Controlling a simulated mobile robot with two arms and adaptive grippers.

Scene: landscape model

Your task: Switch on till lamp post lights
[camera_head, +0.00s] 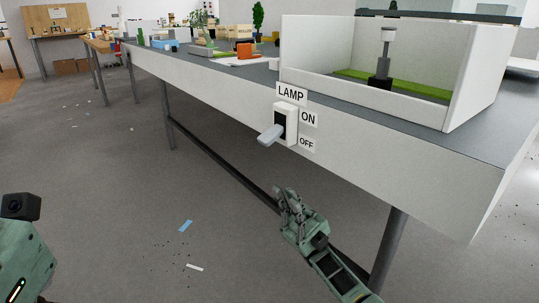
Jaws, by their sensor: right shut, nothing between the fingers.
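The lamp switch (286,123) is a white plate on the front side of the table, under a "LAMP" label (290,93). "ON" (309,119) is marked at its upper right and "OFF" (307,144) below that. Its grey lever (269,134) sticks out and points slightly down. The lamp post (386,50) stands upright on a black base in a white-walled box; I cannot tell whether it is lit. My right gripper (287,194) is shut and empty, below the switch and apart from it. My left arm shows at the lower left, without its gripper.
The box (410,106) has a green strip inside and sits on the grey tabletop (520,90). A dark table leg (389,245) and a low rail (215,158) are near my right arm. Small scraps lie on the open floor (120,190) to the left.

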